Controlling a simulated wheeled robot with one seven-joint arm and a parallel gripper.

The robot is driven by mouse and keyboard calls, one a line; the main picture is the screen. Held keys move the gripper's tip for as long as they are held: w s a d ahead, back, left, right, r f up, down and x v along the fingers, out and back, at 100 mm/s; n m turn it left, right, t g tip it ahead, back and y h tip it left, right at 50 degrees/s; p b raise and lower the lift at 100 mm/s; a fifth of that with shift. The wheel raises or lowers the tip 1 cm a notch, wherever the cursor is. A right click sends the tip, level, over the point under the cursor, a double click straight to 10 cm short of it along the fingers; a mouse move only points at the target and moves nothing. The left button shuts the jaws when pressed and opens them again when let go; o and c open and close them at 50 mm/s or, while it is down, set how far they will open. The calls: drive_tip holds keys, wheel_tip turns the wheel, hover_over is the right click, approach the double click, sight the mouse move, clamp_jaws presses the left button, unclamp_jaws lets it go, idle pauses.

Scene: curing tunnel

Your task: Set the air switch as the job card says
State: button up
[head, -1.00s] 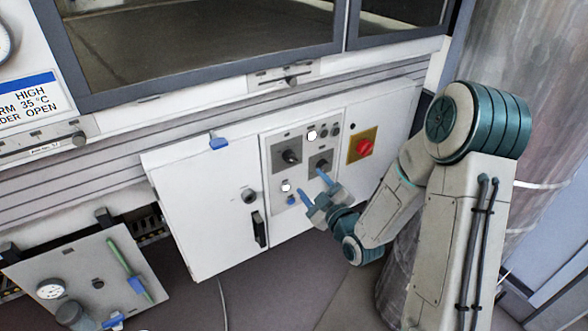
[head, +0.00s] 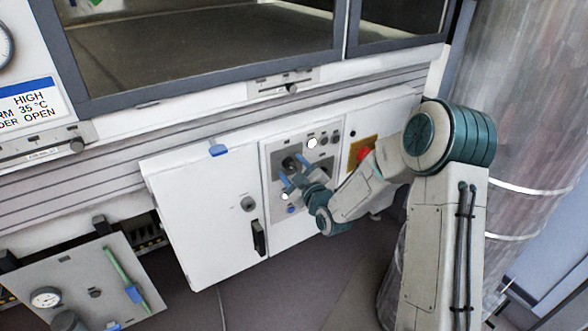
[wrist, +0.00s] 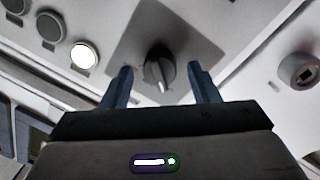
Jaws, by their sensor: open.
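A dark rotary switch (head: 289,163) sits on a grey plate at the upper left of the control panel. My gripper (head: 291,171) is in front of it, open and empty. In the wrist view the switch (wrist: 159,70) lies between and just beyond the two blue fingers (wrist: 160,85), with a gap on both sides; its pale pointer aims down in that picture. A second switch on the panel is mostly hidden by my arm. No label shows which is the air switch. A card (head: 28,103) at the left edge is cut off; it reads "HIGH", "RM 35 °C", "DER OPEN".
A lit white lamp (head: 312,142) has dark buttons beside it. A red knob on a yellow plate (head: 357,149) is partly behind my arm. The white cabinet door (head: 200,210) has a lock and black handle. A gauge panel (head: 75,275) stands lower left.

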drive_tip(key=c, duration=1)
drive_tip(key=shift+m, duration=0.3)
drive_tip(key=m+b, duration=0.1)
drive_tip(key=m, duration=0.2)
drive_tip(key=shift+m, duration=0.3)
drive_tip(key=m, duration=0.5)
drive_tip(key=shift+d+r+g, duration=0.1)
drive_tip(key=shift+r+g, duration=0.05)
drive_tip(key=shift+g, duration=0.15)
drive_tip(key=m+p, duration=0.1)
drive_tip(key=m, duration=0.4)
drive_tip(key=shift+w+r+g, duration=0.1)
drive_tip(key=shift+g, duration=0.2)
drive_tip(key=m+p, duration=0.2)
drive_tip(key=m, duration=0.2)
drive_tip(key=shift+y, duration=0.4)
drive_tip(key=shift+a+m, duration=0.2)
drive_tip(key=shift+m, duration=0.2)
